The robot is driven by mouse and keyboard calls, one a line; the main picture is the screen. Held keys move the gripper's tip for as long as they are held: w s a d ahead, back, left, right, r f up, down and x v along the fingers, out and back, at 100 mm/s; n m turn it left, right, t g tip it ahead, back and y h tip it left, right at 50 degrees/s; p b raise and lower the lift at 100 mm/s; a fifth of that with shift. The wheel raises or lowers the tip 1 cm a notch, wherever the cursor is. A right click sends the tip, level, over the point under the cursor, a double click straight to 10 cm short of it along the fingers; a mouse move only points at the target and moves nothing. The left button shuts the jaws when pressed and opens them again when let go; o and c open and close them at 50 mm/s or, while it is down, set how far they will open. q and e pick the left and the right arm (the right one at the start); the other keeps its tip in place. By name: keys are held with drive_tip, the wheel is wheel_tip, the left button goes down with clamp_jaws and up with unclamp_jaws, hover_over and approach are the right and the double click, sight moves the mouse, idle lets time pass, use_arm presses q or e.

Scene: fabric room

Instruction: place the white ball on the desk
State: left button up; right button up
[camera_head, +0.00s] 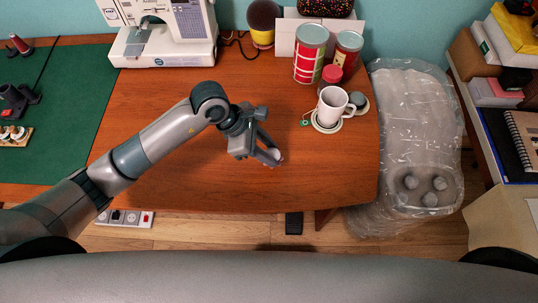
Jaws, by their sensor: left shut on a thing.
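My left gripper (268,152) is over the wooden desk (180,180), right of the middle, near its front edge. It is shut on a small white ball (277,155), of which only a bit shows between the fingertips. The rest of the ball is hidden by the fingers. I cannot tell whether the ball touches the desk top. My right gripper is not in view.
A white mug (331,106) on a coaster and several tins (311,52) stand at the desk's back right. A sewing machine (165,35) stands at the back left, beside a green mat (70,110). The desk's front middle is clear. A plastic-wrapped item (412,120) is right of the desk.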

use_arm(q)
drive_tip(key=shift+f, duration=0.1)
wheel_tip(320, 180, down, 3)
drive_tip(key=shift+r+p, duration=0.15)
drive_tip(key=shift+p, duration=0.55)
drive_tip(key=shift+f, duration=0.5)
drive_tip(key=shift+f, duration=0.1)
drive_tip(key=shift+f, duration=0.1)
drive_tip(key=o, duration=1)
drive_tip(key=shift+r, duration=0.2)
